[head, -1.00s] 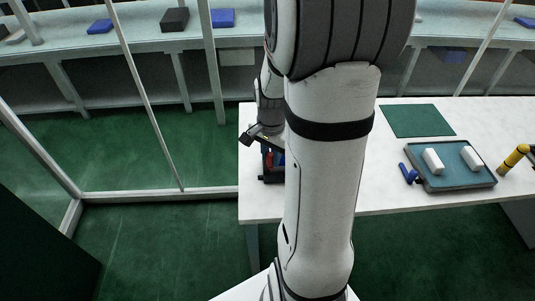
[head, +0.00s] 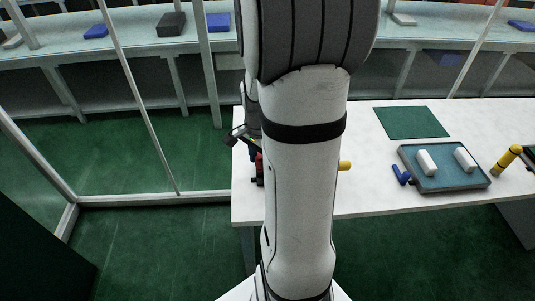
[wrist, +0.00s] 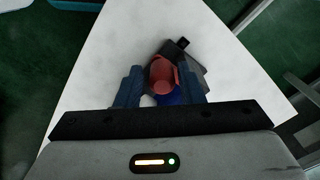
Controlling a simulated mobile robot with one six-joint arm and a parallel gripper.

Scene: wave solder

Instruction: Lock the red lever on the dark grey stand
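The red lever (wrist: 162,74) shows in the wrist view between the two blue fingers of my gripper (wrist: 161,90). The fingers are apart; whether either one touches the lever I cannot tell. Part of the dark grey stand (wrist: 194,72) shows behind and to the right of the lever, with a black piece at its far end. A blue part (wrist: 170,98) lies just below the lever, between the fingers. In the head view only a small red piece (head: 259,163) shows at the left edge of my arm, which hides most of the stand.
The white table (head: 375,190) carries a green mat (head: 411,122), a tray (head: 445,184) with two white blocks, a blue item (head: 400,175) and a yellow cylinder (head: 507,160) at the right. A yellow end (head: 344,165) pokes out beside my arm. A metal frame (head: 145,108) stands left.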

